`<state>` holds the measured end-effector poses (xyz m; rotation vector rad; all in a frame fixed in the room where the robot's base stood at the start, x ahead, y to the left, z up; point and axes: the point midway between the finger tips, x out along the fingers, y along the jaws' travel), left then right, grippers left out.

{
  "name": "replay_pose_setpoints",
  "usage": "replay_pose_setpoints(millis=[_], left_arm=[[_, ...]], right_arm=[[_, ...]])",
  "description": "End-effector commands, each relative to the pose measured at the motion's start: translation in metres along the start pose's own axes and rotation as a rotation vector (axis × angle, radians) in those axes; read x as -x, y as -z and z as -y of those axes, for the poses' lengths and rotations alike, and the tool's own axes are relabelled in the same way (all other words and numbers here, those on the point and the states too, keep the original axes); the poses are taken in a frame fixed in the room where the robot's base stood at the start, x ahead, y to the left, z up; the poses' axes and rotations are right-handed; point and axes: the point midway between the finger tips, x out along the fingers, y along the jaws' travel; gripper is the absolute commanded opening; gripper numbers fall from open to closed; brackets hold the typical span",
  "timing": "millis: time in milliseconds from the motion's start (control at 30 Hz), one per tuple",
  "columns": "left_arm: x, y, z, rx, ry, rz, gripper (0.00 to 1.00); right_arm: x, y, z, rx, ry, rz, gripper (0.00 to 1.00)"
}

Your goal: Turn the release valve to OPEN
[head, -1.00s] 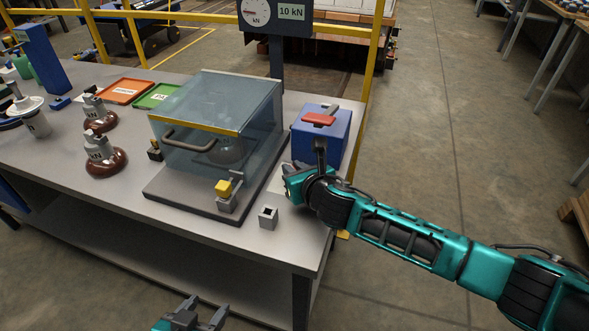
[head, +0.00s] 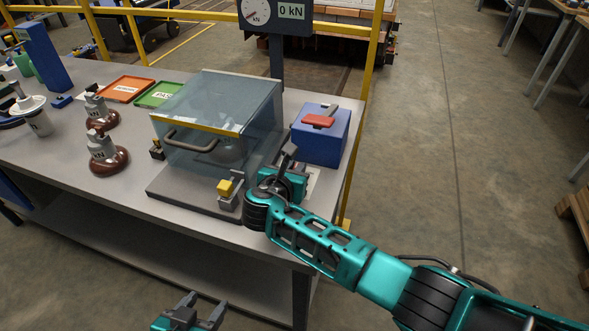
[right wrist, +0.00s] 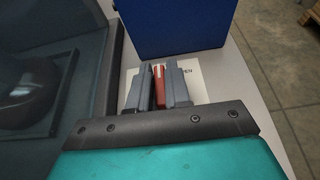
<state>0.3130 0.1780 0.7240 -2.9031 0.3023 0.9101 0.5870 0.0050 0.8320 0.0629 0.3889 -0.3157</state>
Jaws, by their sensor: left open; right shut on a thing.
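My right gripper (head: 287,165) is low over the bench just in front of the blue box (head: 320,146), to the right of the clear guard. In the right wrist view its two fingers (right wrist: 158,82) are shut on a red handle (right wrist: 159,84), which I take to be the release valve's. A white label plate (right wrist: 197,85) lies under it, with lettering ending in "EN" to the right of the fingers. In the head view my gripper hides the valve. My left gripper (head: 204,311) is open and empty in front of the bench, at the bottom edge.
The clear guard (head: 216,112) with its handle is closed over a grey base. A yellow-topped latch (head: 225,188) stands at its front. The gauge display (head: 291,11) reads 0 kN. Brown insulators (head: 107,160) and red and green trays (head: 124,90) are at the left.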

Motion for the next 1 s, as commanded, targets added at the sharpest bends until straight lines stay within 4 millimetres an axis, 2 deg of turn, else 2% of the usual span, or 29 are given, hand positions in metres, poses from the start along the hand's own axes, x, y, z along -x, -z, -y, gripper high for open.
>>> replay_pose_setpoints(millis=[300,833,867,1000], left_arm=[[-0.0040,-0.0055,-0.0011,0.000,-0.002,0.000,0.59],[-0.0054,-0.0026,-0.0005,0.000,-0.001,-0.007,0.59],[-0.0055,-0.0024,-0.0004,0.000,-0.001,-0.008,0.59],[-0.0057,-0.0019,-0.0002,0.000,0.000,-0.009,0.59]], right_arm=[[-0.0004,0.0014,-0.0001,-0.043,0.108,-0.002,0.00],[-0.0003,0.0012,0.0003,-0.051,0.127,-0.002,0.00],[-0.0004,0.0012,0.0004,-0.051,0.127,-0.002,0.19],[-0.0004,0.0009,0.0003,-0.051,0.126,-0.002,0.33]])
